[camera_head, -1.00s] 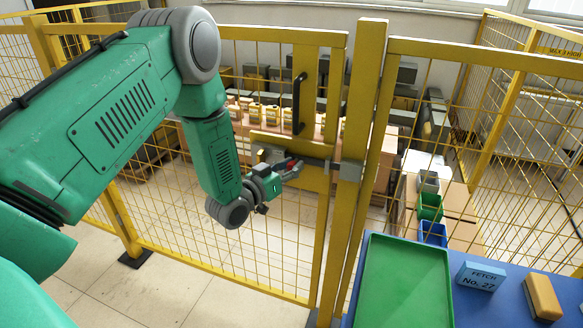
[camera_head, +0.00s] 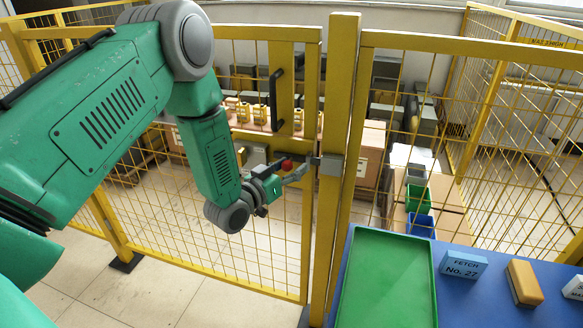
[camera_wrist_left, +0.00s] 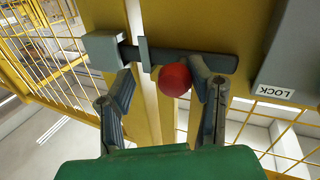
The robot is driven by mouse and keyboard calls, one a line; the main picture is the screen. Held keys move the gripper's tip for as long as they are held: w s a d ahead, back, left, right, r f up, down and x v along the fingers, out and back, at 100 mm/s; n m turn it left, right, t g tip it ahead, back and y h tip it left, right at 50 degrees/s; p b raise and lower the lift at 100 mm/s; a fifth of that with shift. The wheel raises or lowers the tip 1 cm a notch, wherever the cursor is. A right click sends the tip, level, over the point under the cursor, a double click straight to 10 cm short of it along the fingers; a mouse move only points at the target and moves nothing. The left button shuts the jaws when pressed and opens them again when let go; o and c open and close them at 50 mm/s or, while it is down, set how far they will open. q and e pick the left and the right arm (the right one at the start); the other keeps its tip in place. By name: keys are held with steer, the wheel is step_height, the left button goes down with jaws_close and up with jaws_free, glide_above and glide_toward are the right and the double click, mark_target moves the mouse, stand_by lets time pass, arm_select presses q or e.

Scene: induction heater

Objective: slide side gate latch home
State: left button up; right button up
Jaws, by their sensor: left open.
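The side gate latch is a dark bar (camera_wrist_left: 210,60) with a round red knob (camera_wrist_left: 174,79), which also shows in the head view (camera_head: 287,164). In the left wrist view, the bar runs through an upright bracket (camera_wrist_left: 144,54) to a grey keeper block (camera_wrist_left: 104,47) on the post. The bar's end meets the block; how deep it sits inside I cannot tell. The keeper also shows in the head view (camera_head: 331,165). My left gripper (camera_wrist_left: 165,82) is open, its fingers on either side of the knob, with the knob closer to the right finger. My right gripper is out of view.
A grey box labelled LOCK (camera_wrist_left: 290,50) sits beside the bar. The yellow mesh gate (camera_head: 312,230) and post (camera_head: 341,90) stand close to my arm. A blue table (camera_head: 460,305) with a green tray (camera_head: 390,280) is at the lower right.

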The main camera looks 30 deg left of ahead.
arm_select(q)
steer(key=shift+s+a, duration=0.95)
steer(key=shift+s, duration=4.6)
steer(key=s+d+f+g+y+b, duration=0.1)
steer(key=s+d+f+g, duration=0.3)
steer(key=f, duration=0.4)
steer(key=s+d+f+g+b, duration=0.1)
steer(key=s+d+f+g, duration=0.1)
steer(key=s+f+g, duration=0.45)
steer(key=s+f+g+y, duration=0.1)
steer(key=s+f+g, duration=0.2)
steer(key=s, duration=0.6)
steer(key=s+d+f+g, duration=0.1)
steer(key=s+f+g, duration=0.2)
steer(key=s+f, duration=0.3)
steer(key=s, duration=0.2)
steer(key=shift+s+f+m+g+y+b, duration=0.3)
steer(key=shift+s+f+g+y+b, duration=0.05)
steer(key=shift+s+f+y, duration=0.05)
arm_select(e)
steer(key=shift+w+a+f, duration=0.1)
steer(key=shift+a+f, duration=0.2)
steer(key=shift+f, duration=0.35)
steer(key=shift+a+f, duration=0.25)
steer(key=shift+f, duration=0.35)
arm_select(q)
steer(key=shift+w+d, duration=0.15)
steer(key=shift+d, duration=0.15)
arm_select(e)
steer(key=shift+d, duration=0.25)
